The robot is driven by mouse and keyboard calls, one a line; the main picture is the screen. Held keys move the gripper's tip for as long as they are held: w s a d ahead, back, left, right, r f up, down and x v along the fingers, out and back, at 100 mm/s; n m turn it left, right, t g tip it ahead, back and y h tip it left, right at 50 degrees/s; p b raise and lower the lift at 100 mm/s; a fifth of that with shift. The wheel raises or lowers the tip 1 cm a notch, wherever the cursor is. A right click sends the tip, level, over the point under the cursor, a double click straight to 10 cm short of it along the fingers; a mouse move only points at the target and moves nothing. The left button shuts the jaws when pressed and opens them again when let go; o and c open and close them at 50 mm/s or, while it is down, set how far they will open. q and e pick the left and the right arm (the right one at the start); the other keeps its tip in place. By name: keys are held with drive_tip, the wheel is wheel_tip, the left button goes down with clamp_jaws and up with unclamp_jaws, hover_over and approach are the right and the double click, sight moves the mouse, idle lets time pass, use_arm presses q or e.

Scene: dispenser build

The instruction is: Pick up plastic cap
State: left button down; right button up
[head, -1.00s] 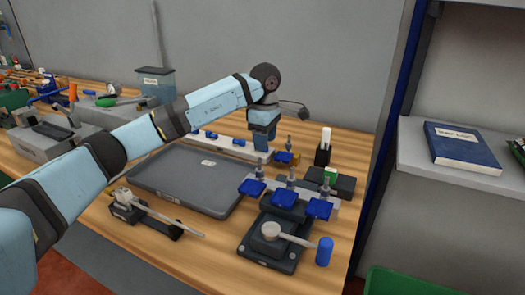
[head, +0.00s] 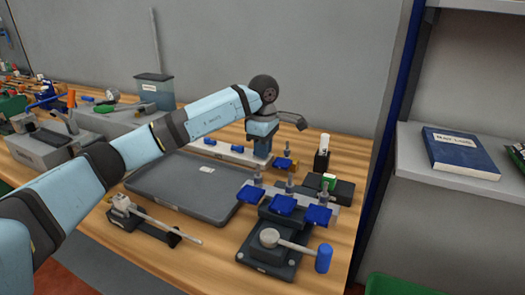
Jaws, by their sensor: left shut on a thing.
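My left gripper (head: 262,151) points down over the back of the bench. It is at the right end of a pale strip (head: 222,151) with blue clamps, behind the grey tray. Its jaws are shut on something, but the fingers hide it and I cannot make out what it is. I cannot pick out a plastic cap for certain in this view. My right gripper is not in view.
A grey tray (head: 180,198) lies in front of the gripper. Blue toggle clamps (head: 283,203) stand to its right, with a lever press (head: 268,255) in front. A black holder with a white piece (head: 324,145) stands at the back right. A shelf (head: 416,159) holds a book.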

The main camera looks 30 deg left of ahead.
use_arm(q)
wheel_tip(320, 180, up, 20)
drive_tip(key=p, duration=0.3)
drive_tip(key=shift+f, duration=0.15)
drive_tip(key=c, duration=1.8)
unclamp_jaws()
drive_tip(key=shift+f, duration=0.1)
clamp_jaws()
